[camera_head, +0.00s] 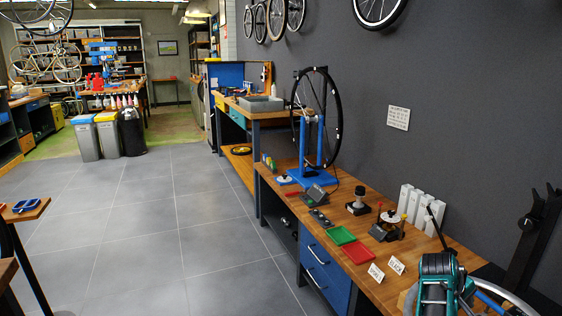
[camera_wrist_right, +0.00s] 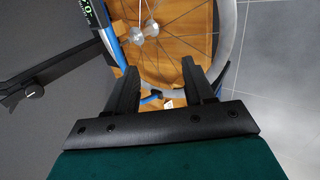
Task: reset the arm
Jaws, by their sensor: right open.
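My right gripper (camera_wrist_right: 160,68) is open in the wrist view. Its two black fingers stand apart, over part of a spoked wheel (camera_wrist_right: 222,42). I see no object clamped between the fingers. In the head view my teal-and-black right arm (camera_head: 437,268) shows at the lower right, at the near end of the wooden bench (camera_head: 385,285); its fingertips cannot be made out there. My left gripper is out of view.
A wheel on a blue stand (camera_head: 318,150), a red tray (camera_head: 358,253), a green tray (camera_head: 340,235) and white boxes (camera_head: 414,205) stand along the bench. A dark upright post (camera_head: 535,235) is at the right by the wall. The grey floor (camera_head: 160,230) is clear.

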